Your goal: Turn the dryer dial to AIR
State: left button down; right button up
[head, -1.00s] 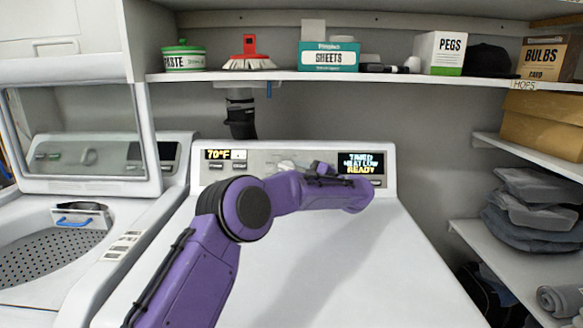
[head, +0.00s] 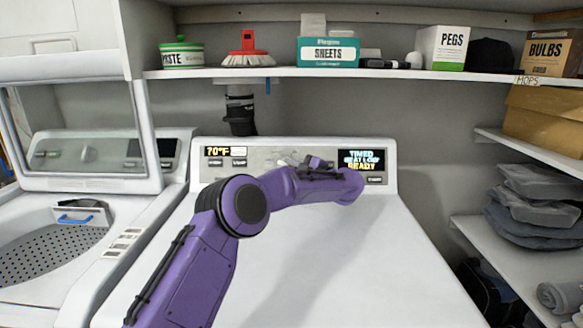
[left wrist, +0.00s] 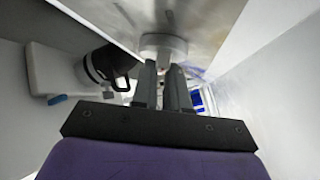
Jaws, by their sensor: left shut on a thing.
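The dryer (head: 310,250) has a control panel at the back of its top. Its right display (head: 361,160) reads TIMED, HEAT LOW, READY; the left display (head: 216,152) reads 70°F. In the left wrist view a round pale dial (left wrist: 163,43) stands out from the panel. My left gripper (left wrist: 165,72) is shut on the dial, its two dark fingers side by side at the knob. In the head view my purple left arm reaches across the dryer top to the panel and hides most of the dial and fingers. My right gripper is out of view.
A shelf (head: 400,74) above the dryer holds a paste tub (head: 182,54), a red brush (head: 248,50), a sheets box (head: 328,52) and a pegs box (head: 442,48). A washer (head: 60,270) with a raised lid stands at left. The dryer top is otherwise clear.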

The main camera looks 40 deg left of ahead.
pick_arm(q)
jog(key=shift+r+n+g+h+p, duration=0.2)
jog(key=shift+n+g+h+p, duration=0.1)
jog(key=shift+n+p, duration=0.2)
jog(key=n+h+p, duration=0.2)
jog(key=p, duration=0.1)
jog(key=r+n+g+h+p, duration=0.1)
jog(key=n+h+p, duration=0.2)
jog(key=p, duration=0.1)
jog(key=n+g+h+p, duration=0.1)
jog(key=n+h+p, duration=0.1)
jog(key=p, duration=0.2)
jog(key=shift+w+a+r+n, duration=0.15)
jog(key=shift+a+r+n, duration=0.05)
jog(key=shift+a+n, duration=0.1)
jog(key=shift+n+h+p, duration=0.6)
jog(key=shift+h+p, duration=0.05)
jog(key=shift+h, duration=0.25)
jog(key=shift+a+n+h, duration=0.1)
jog(key=shift+n+h, duration=0.4)
jog(key=shift+h, duration=0.1)
jog(key=shift+a+n+t+h, duration=0.2)
jog(key=shift+n+t+h, duration=0.5)
jog(key=shift+n+h, duration=0.3)
jog(key=shift+h, duration=0.3)
jog(key=c, duration=1.1)
grip_release()
jog(key=shift+c, duration=0.2)
jog(key=shift+s+r, duration=0.15)
jog(key=shift+s, duration=0.05)
